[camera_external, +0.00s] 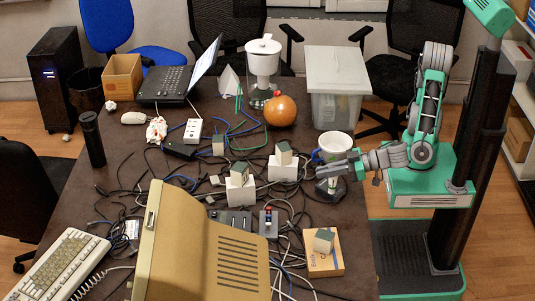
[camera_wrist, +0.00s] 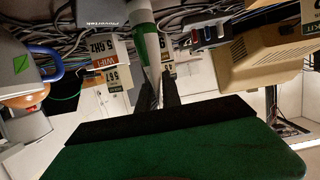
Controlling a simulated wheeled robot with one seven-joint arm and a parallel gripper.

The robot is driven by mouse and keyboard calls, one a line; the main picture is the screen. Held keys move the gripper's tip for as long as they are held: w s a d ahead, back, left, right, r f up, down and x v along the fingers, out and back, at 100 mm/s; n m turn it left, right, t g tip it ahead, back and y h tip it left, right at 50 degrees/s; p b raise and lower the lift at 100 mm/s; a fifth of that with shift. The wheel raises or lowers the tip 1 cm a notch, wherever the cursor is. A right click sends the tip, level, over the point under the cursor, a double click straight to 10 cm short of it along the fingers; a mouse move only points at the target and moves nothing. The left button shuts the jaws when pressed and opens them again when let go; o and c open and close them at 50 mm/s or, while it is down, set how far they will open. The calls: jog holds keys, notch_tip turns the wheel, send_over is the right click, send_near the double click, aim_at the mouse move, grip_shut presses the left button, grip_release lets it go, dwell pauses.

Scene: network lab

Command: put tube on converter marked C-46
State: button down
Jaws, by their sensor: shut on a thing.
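My gripper (camera_external: 349,168) is over the right part of the table, beside the white mug, with its fingers pointing left. In the wrist view the two dark fingers (camera_wrist: 158,90) are close together on a white and green tube (camera_wrist: 146,35). In the external view a small pale part of the tube (camera_external: 333,183) shows below the fingertips, above a dark object on the table. Beside the tube in the wrist view are a box with a "5 GHZ WIFI" label (camera_wrist: 105,62) and another partly hidden label (camera_wrist: 168,68). I cannot clearly read C-46 on any label.
A white mug (camera_external: 335,146) with a blue handle stands just behind my gripper. White boxes topped by grey-green blocks (camera_external: 240,190) stand to the left among tangled cables. A yellow box (camera_external: 325,262) is at the front right. A beige monitor (camera_external: 205,250) fills the front middle.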

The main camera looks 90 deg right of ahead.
notch_tip(320, 180, up, 9)
jog(key=d+p, duration=0.2)
jog(key=p, duration=0.2)
jog(key=f, duration=0.3)
jog(key=f+b, duration=0.1)
jog(key=f, duration=0.2)
jog(key=d+f+b, duration=0.1)
jog(key=f, duration=0.2)
jog(key=shift+d, duration=0.1)
jog(key=shift+f+b, duration=0.2)
jog(key=shift+b, duration=0.15)
jog(key=shift+f, duration=0.1)
jog(key=c, duration=1.5)
grip_release()
